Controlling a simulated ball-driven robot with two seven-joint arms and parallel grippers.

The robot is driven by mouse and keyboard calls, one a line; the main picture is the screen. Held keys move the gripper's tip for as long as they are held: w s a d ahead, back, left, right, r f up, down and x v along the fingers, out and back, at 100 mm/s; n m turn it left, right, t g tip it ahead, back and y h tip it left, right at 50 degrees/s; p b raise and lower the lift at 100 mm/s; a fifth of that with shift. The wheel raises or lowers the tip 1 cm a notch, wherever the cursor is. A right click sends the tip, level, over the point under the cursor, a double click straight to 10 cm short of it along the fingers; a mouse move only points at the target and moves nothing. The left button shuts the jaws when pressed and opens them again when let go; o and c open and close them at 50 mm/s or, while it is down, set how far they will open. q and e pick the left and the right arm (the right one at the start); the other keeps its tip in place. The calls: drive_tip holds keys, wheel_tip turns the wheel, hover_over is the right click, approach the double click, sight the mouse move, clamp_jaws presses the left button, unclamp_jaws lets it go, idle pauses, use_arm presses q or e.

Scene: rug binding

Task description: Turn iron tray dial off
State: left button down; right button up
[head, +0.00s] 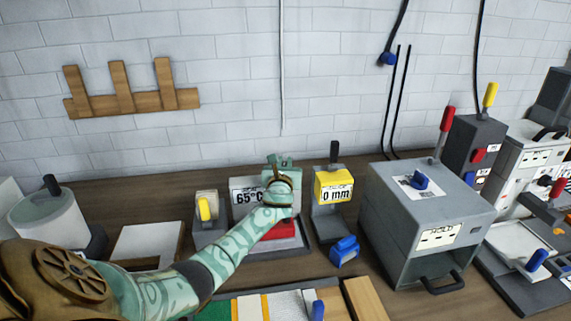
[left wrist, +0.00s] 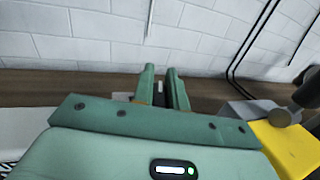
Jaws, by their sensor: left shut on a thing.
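The iron tray (head: 296,246) is a grey unit on the bench with a display (head: 246,196) reading about 65°C and a red block (head: 281,230) on its base. My left gripper (head: 280,160) is at the top of this unit, just right of the display. Its fingers also show in the left wrist view (left wrist: 162,90), close together around a small part between them. The gripper and forearm hide most of the dial and part of the unit's front. My right gripper is not in view.
A yellow-fronted gauge (head: 334,187) reading 0 mm stands close on the right, with a blue clip (head: 345,250) before it. A tape dispenser (head: 206,207) stands on the left. A large grey box (head: 400,222) is further right. The wall is behind.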

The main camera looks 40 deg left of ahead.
use_arm(q)
drive_tip(key=shift+f+n+g+y+b, duration=0.15)
drive_tip(key=shift+n+g+y+b, duration=0.2)
drive_tip(key=shift+n+g+y, duration=0.65)
drive_tip(key=shift+s+a+f+n+g+y+b, duration=0.1)
drive_tip(key=shift+n+g+y+b, duration=0.2)
drive_tip(key=shift+n+g+y, duration=0.15)
drive_tip(key=shift+s+a+n+g+y+b, duration=0.1)
drive_tip(key=shift+n+g+y+b, duration=0.25)
drive_tip(key=shift+g+y, duration=0.2)
drive_tip(key=n+g+y+b, duration=0.2)
drive_tip(key=g, duration=0.1)
drive_tip(key=shift+s+n+g+b, duration=0.15)
drive_tip(key=shift+n+g+b, duration=0.15)
drive_tip(key=shift+b, duration=0.05)
drive_tip(key=shift+s+a+n+g+y+b, duration=0.15)
drive_tip(key=shift+n+g+y+b, duration=0.25)
drive_tip(key=shift+n+g+b, duration=0.45)
drive_tip(key=shift+r, duration=0.2)
drive_tip(key=c, duration=1.4)
unclamp_jaws()
